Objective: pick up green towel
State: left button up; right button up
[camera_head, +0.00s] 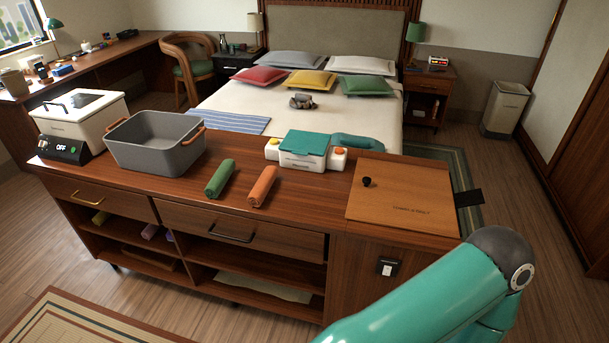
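A rolled green towel (219,179) lies on the wooden counter top, lengthwise from front to back. A rolled orange towel (263,186) lies beside it on the right, with a narrow gap between them. Nothing touches the green towel. Neither of my grippers shows in the head view. Only a teal link of one of my arms is visible at the lower right, well apart from the towels.
A grey bin with brown handles (154,143) stands left of the green towel. A white box with a teal lid (304,150) stands behind right. A wooden lid panel (403,196) covers the counter's right end. A white appliance (78,115) stands far left. The counter's front edge is clear.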

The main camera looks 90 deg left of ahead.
aim_at(216, 185)
jog(key=z, duration=0.4)
jog(key=i, duration=0.35)
jog(key=u, duration=2.65)
jog(key=i, duration=0.25)
jog(key=u, duration=1.75)
jog(key=k, duration=0.6)
jog(key=u, duration=0.4)
jog(key=i, duration=1.65)
jog(key=z, duration=0.4)
